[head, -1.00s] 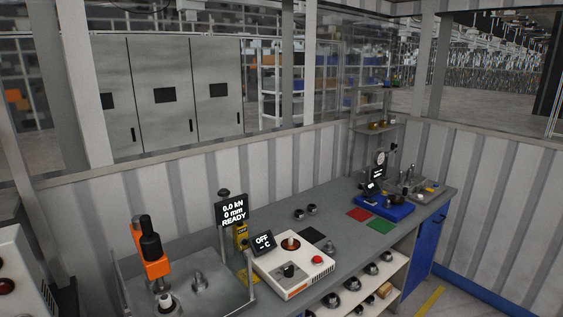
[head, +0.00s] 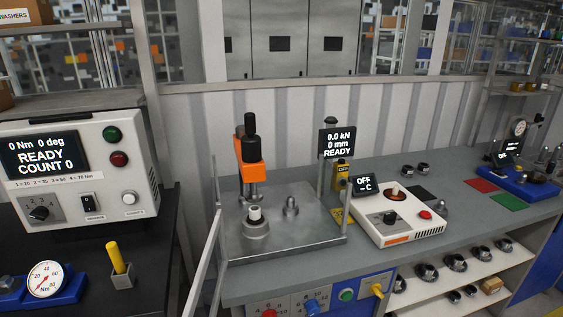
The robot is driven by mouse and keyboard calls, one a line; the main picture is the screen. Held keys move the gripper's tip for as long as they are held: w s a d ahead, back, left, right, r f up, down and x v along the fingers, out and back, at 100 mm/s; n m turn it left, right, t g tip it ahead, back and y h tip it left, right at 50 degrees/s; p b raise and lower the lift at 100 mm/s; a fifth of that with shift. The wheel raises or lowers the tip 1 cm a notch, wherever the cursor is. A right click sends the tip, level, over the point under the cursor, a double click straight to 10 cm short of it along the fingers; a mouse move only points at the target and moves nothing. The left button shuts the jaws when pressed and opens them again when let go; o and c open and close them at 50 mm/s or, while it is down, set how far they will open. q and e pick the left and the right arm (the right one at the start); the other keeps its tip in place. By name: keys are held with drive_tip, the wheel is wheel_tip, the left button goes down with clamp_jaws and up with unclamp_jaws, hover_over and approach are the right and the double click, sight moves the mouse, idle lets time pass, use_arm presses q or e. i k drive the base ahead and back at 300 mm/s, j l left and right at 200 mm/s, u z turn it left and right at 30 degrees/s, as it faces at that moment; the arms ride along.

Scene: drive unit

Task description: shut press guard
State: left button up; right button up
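The press stands on the grey bench, with an orange and black press head (head: 250,160) above a metal base plate (head: 285,240). A pale cylindrical part sits on a round metal fixture (head: 256,222) on the plate, and a domed metal post (head: 290,207) stands to its right. A thin grey frame (head: 206,260), which looks like the press guard, angles from the plate's front left corner toward me, so the front of the press is open. Whether it holds a clear panel is hard to tell. The press display (head: 337,143) reads 0.0 kN, 0 mm, READY. Neither gripper is in view.
A torque unit (head: 75,165) and dial gauge (head: 45,280) stand on the dark bench at left. A white heater-like box (head: 400,222) reading OFF is right of the press. Coloured knobs line the blue front panel (head: 325,298). Red and green mats lie farther right.

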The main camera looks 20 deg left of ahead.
sight(217, 226)
drive_tip(key=k+j+u, duration=0.1)
drive_tip(key=j, duration=0.35)
drive_tip(key=k+j+u, duration=0.15)
drive_tip(key=j, duration=0.3)
drive_tip(key=k+j+u, duration=0.1)
drive_tip(key=j, duration=0.35)
